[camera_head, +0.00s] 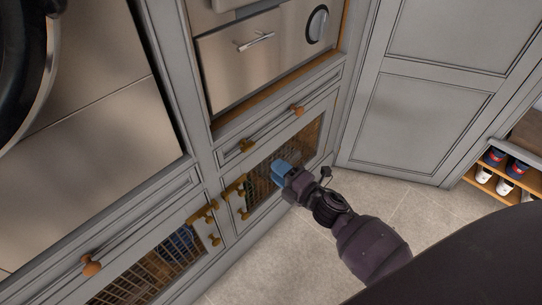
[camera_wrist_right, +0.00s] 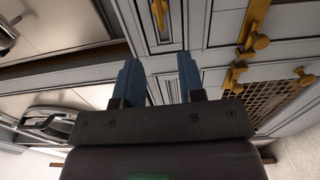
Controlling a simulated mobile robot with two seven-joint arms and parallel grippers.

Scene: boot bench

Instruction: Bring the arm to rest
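My right arm reaches from the lower right of the head view to the grey cabinet front (camera_head: 213,165). My right gripper (camera_head: 281,172) has blue fingers and is in front of a mesh-panelled cabinet door (camera_head: 258,190). I cannot tell from the head view whether it touches the door. In the right wrist view the two blue fingers of the gripper (camera_wrist_right: 160,76) stand apart. The gap between them is empty, with grey cabinet panelling behind it. My left gripper is in neither view.
Brass-coloured handles and hinges (camera_head: 235,188) stick out from the cabinet doors near the gripper. A steel drawer front (camera_head: 245,60) is above. Shoes (camera_head: 494,157) sit in a wooden shelf unit (camera_head: 466,175) at the right. The tiled floor (camera_head: 290,262) beside the cabinets is clear.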

